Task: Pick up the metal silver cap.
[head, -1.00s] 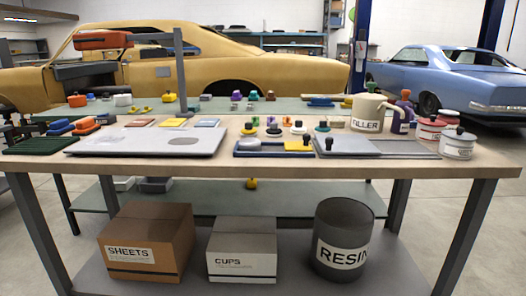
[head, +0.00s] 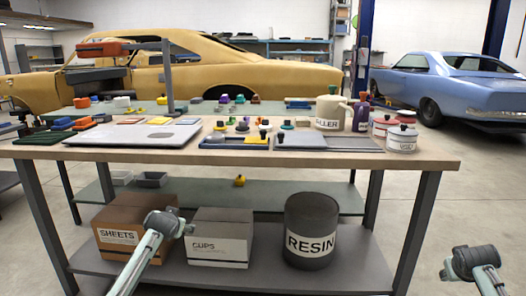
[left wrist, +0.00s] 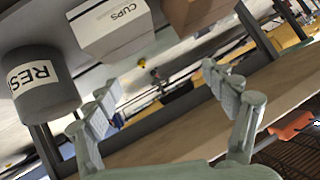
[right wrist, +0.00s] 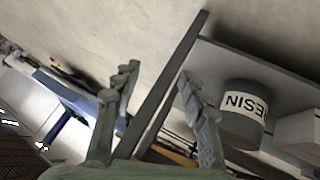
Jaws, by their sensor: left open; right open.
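I cannot pick out a metal silver cap for certain among the small parts on the workbench (head: 330,168) in the head view; they are too small to tell. My left gripper (left wrist: 158,88) shows in the left wrist view, open and empty, with the bench edge and the boxes beyond it. My right gripper (right wrist: 157,76) shows in the right wrist view, open and empty, with the bench frame and floor beyond it. In the head view, parts of both my arms show low in front of the bench, apart from the small parts on top.
Below are a sheets box (head: 115,225), a cups box (head: 222,250) and a resin drum (head: 311,225). Floor at right is open.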

